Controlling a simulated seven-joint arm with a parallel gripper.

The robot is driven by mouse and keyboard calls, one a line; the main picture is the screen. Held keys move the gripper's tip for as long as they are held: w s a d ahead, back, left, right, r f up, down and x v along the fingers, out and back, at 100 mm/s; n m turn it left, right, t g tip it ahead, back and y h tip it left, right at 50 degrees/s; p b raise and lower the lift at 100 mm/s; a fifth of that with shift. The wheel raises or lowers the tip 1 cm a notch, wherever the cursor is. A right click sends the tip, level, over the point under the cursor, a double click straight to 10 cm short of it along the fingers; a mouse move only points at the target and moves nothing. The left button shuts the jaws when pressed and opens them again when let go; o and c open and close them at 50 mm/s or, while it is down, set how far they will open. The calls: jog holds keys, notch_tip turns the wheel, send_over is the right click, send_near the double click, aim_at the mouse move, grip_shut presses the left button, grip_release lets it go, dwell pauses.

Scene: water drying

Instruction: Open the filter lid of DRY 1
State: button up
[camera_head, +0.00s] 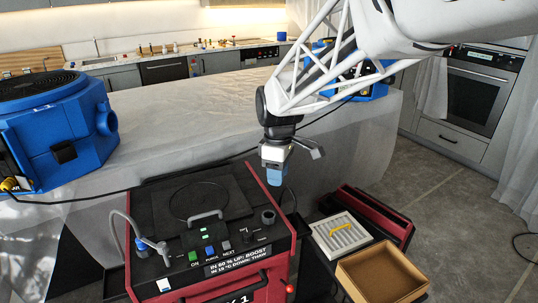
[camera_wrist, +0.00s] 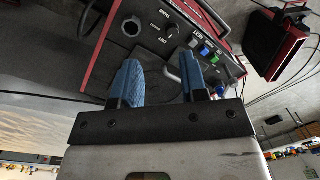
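DRY 1 is a red machine (camera_head: 270,225) with a black top and a panel marked with a 1 on its front. Its filter lid (camera_head: 180,185) looks like the raised black square plate on top, with a round outline and a grey handle (camera_head: 206,216) at its front edge. The lid lies flat and appears closed. My gripper (camera_head: 276,172) hangs above and to the right of the lid, apart from the handle. In the wrist view, its two blue fingers (camera_wrist: 161,75) are spread with nothing held between them. The handle is partly hidden behind the fingers there.
Buttons (camera_head: 210,250) and a round port (camera_head: 268,216) sit beside the lid. A curved hose (camera_head: 118,228) stands at left. A blue blower (camera_head: 60,140) rests on the sheet-covered counter (camera_head: 190,100). A filter tray (camera_head: 342,236) and an open brown box (camera_head: 383,277) are at right.

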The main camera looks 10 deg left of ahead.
jog(key=w+a+f+n, duration=0.2)
jog(key=a+f+n, duration=0.25)
jog(key=a, duration=0.75)
jog(key=n+g+h, duration=0.1)
jog(key=n, duration=0.3)
send_over(203, 210)
jog(key=s+d, duration=0.2)
jog(key=s, duration=0.2)
notch_tip(203, 210, down, 6)
jog(key=f, duration=0.1)
jog(key=shift+w+r, duration=0.15)
jog(key=shift+r, duration=0.1)
jog(key=shift+d+f, duration=0.1)
jog(key=shift+s+d+f, duration=0.15)
jog(key=shift+s+f, duration=0.05)
jog(key=shift+f, duration=1.05)
jog(key=shift+s+d+f, duration=0.15)
jog(key=shift+s+f, duration=0.05)
jog(key=shift+f, duration=1.05)
jog(key=shift+s+d+f, duration=0.15)
jog(key=shift+s+f, duration=0.05)
jog(key=shift+f, duration=1.05)
grip_shut()
